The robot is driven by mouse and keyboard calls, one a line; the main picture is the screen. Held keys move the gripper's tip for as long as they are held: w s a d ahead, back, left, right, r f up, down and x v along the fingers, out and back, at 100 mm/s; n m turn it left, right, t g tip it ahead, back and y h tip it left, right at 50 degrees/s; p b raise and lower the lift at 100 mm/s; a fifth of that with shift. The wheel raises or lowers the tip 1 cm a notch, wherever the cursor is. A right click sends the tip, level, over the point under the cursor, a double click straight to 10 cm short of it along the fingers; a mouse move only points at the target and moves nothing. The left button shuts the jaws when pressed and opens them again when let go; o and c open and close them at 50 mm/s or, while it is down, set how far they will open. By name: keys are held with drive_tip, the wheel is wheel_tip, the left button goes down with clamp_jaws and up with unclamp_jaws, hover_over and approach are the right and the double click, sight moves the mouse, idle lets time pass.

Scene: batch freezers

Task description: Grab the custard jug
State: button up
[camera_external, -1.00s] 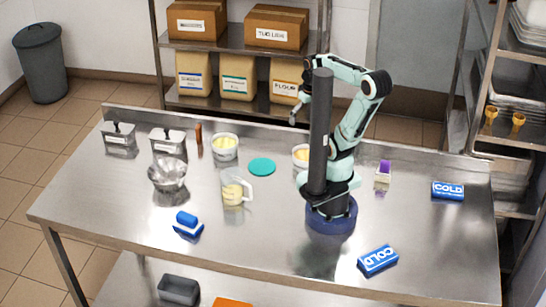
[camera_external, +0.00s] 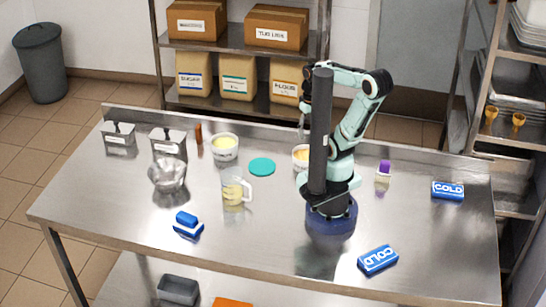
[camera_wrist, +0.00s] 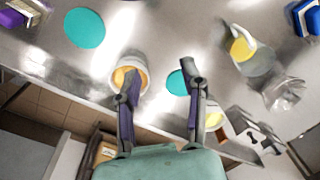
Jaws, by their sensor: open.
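The custard jug (camera_external: 233,192) is a clear jug with yellow contents and a handle on its right side. It stands upright on the steel table, left of my arm's base. In the wrist view the jug (camera_wrist: 251,57) lies to the upper right, beyond my right finger. My gripper (camera_wrist: 161,76) is open with nothing between its fingertips. One finger overlaps a white tub with orange-yellow contents in that view. In the external view my gripper is raised above the table's back side, partly hidden by my dark column, and apart from the jug.
White tubs (camera_external: 225,149) (camera_external: 300,158) and a teal disc (camera_external: 262,167) stand behind the jug. A metal bowl (camera_external: 167,176), steel containers (camera_external: 168,144) and a blue-white brush-like item (camera_external: 188,224) lie leftward. Blue COLD packs (camera_external: 378,260) are on the right. The front middle is clear.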

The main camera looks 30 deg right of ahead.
drive_tip(key=w+a+f+m, duration=0.2)
drive_tip(key=w+a, duration=0.1)
drive_tip(key=m+t+h, duration=0.3)
drive_tip(key=m+h, duration=0.1)
drive_tip(key=m, duration=0.5)
approach(250, 192)
drive_tip(key=x, duration=0.4)
drive_tip(key=shift+d+f, duration=0.1)
drive_tip(key=shift+f, duration=0.25)
drive_tip(key=shift+w+f, duration=0.1)
drive_tip(key=shift+f, duration=0.25)
drive_tip(key=x, duration=0.6)
drive_tip(key=shift+w+d, duration=0.1)
drive_tip(key=shift+d, duration=0.05)
clamp_jaws()
